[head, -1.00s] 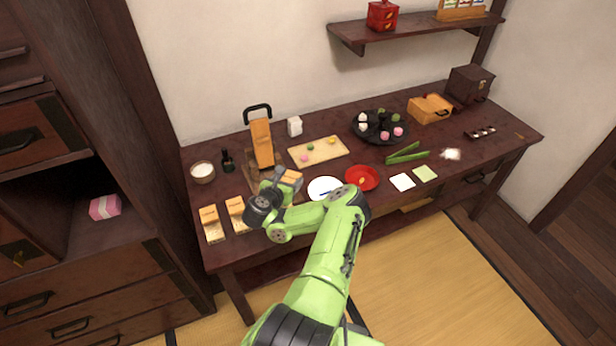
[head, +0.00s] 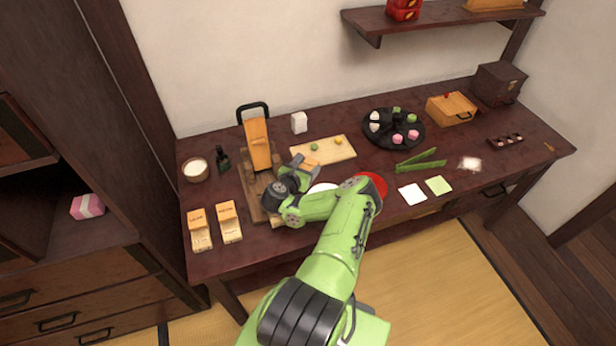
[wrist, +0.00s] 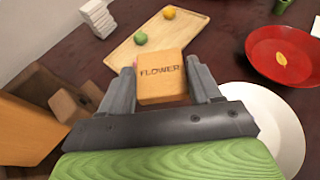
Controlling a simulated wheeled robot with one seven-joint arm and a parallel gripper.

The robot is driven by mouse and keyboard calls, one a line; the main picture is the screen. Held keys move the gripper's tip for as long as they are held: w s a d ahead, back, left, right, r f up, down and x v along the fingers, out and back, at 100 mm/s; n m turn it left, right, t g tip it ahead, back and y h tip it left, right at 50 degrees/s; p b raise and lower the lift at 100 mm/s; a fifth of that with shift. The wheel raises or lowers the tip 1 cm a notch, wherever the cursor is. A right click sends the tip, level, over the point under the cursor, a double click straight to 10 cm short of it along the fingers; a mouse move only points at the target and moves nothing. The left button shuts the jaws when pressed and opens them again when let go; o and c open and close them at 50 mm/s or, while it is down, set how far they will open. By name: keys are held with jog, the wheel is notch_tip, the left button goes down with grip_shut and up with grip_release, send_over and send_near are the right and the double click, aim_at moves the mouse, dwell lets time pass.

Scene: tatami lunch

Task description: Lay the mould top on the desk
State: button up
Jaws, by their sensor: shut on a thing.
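My gripper (wrist: 163,85) is shut on a small wooden block marked FLOWER (wrist: 162,70), which looks like the mould top. In the wrist view the block sits between the two grey fingers. In the head view my gripper (head: 300,178) and the block (head: 306,163) are over the dark desk (head: 450,165), between the wooden press (head: 257,145) and the sweets board (head: 340,152). I cannot tell how high the block is above the desk. The desk surface under it is partly hidden by my arm.
A white plate (wrist: 275,115) and a red dish (wrist: 262,50) are to the right of my gripper. The board holds a green sweet (head: 314,146) and a yellow one (head: 338,141). A white block (head: 299,122) stands behind.

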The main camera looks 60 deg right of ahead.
jog(key=f, duration=0.2)
jog(key=f+b, duration=0.1)
jog(key=f, duration=0.1)
jog(key=shift+d+f, duration=0.2)
jog(key=shift+f, duration=0.1)
jog(key=shift+a+f+b, duration=0.1)
jog(key=shift+f+b, duration=0.2)
jog(key=shift+f, duration=0.25)
jog(key=o, duration=1.1)
jog(key=shift+s+f, duration=0.1)
jog(key=shift+r, duration=0.25)
jog(key=p+v, duration=0.2)
jog(key=v, duration=0.1)
jog(key=r+p+v, duration=0.1)
jog(key=p+v, duration=0.1)
jog(key=v, duration=0.2)
jog(key=p+v, duration=0.2)
jog(key=v, duration=0.2)
jog(key=shift+r, duration=0.3)
jog(key=shift+a+p, duration=0.3)
jog(key=shift+p, duration=0.4)
jog(key=shift+a, duration=0.1)
